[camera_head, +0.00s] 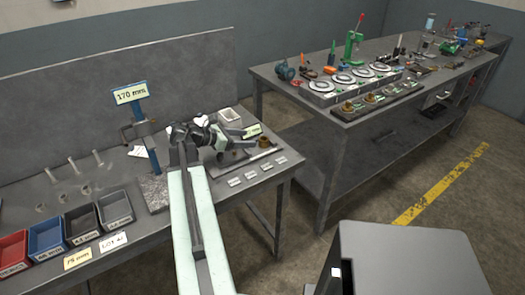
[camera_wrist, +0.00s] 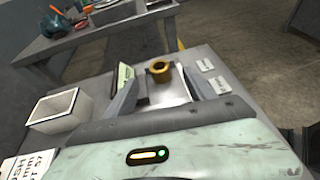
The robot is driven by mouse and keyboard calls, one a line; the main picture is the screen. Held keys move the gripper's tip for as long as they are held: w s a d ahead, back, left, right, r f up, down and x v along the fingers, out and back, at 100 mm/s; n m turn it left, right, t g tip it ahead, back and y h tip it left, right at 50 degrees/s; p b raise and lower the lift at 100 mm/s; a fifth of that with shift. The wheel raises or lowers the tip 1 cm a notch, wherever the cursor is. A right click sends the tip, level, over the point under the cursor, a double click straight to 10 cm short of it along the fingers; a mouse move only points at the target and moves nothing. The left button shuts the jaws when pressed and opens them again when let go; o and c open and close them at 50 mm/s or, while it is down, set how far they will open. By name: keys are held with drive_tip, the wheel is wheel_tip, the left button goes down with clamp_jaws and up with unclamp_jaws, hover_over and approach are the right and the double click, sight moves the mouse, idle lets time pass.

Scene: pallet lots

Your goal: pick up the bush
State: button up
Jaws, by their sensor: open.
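The bush (camera_wrist: 160,71) is a short brass-coloured ring with a dark hole, standing on a grey plate in the wrist view. It also shows in the head view (camera_head: 265,143) near the right end of the bench. My gripper (camera_wrist: 161,84) is open and empty. Its two dark fingers point toward the bush, which shows between and just beyond the fingertips, with no contact visible. In the head view my gripper (camera_head: 245,126) is behind and left of the bush.
On the bench are a white box (camera_head: 230,114), a green-edged card (camera_head: 252,131), small labels (camera_head: 251,174) and a blue post (camera_head: 147,130) with a "170 mm" sign. Coloured bins (camera_head: 46,236) stand at left. Another loaded bench (camera_head: 345,145) stands behind right.

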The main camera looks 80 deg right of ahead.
sight(261, 140)
drive_tip(key=shift+b+x, duration=0.55)
drive_tip(key=shift+x, duration=0.85)
drive_tip(key=b+x, duration=0.1)
drive_tip(key=x, duration=0.1)
drive_tip(key=b+x, duration=0.1)
drive_tip(key=x, duration=0.1)
drive_tip(key=shift+s+d+f, duration=0.15)
drive_tip(key=shift+d+f, duration=0.15)
drive_tip(key=shift+f, duration=0.15)
drive_tip(key=shift+s+d, duration=0.1)
drive_tip(key=shift+s, duration=0.05)
drive_tip(key=shift+r, duration=0.1)
clamp_jaws()
